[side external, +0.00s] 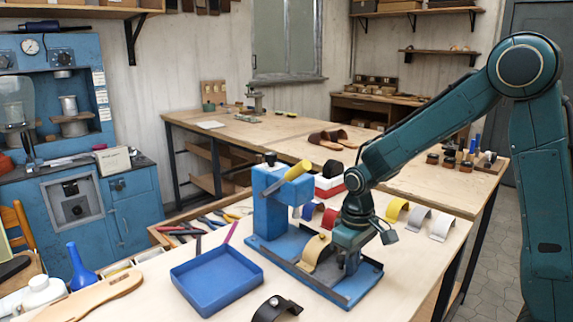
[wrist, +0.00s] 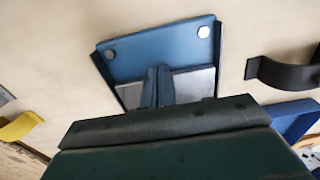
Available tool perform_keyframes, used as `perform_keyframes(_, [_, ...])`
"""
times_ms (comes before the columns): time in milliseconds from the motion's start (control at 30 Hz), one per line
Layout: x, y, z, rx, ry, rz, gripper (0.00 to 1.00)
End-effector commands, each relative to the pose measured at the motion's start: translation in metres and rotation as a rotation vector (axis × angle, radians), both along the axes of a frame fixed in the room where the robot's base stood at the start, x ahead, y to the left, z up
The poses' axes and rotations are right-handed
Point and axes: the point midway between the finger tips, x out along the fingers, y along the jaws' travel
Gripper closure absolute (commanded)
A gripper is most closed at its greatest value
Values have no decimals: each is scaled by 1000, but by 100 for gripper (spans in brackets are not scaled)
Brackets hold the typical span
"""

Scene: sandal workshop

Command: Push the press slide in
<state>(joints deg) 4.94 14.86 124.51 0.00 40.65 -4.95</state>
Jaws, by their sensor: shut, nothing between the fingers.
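The blue press (side external: 268,205) stands on the workbench with a yellow-ended lever on top. Its long blue base (side external: 365,283) runs out toward the right front; its outer end with two bolts shows in the wrist view (wrist: 160,48). The grey press slide (wrist: 195,85) lies between the base's side rails. A beige arched strap (side external: 314,252) with a small round stud sits over the base, between press head and gripper. My gripper (side external: 350,266) is shut and empty, pointing down low at the slide's outer end. In the wrist view its fingertips (wrist: 158,72) overlap the slide's edge; contact is unclear.
A blue tray (side external: 216,280) stands left of the base. A black strap (side external: 276,307) lies in front and also shows in the wrist view (wrist: 285,72). Yellow, grey and white straps (side external: 420,219) stand behind my gripper. Bare bench lies right of the base.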

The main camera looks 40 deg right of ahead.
Motion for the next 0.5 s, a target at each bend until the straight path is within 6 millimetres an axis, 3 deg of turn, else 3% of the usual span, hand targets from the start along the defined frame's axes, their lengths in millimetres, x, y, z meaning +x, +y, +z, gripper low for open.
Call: perform_keyframes(500, [26,0,0,0,-1,0,100])
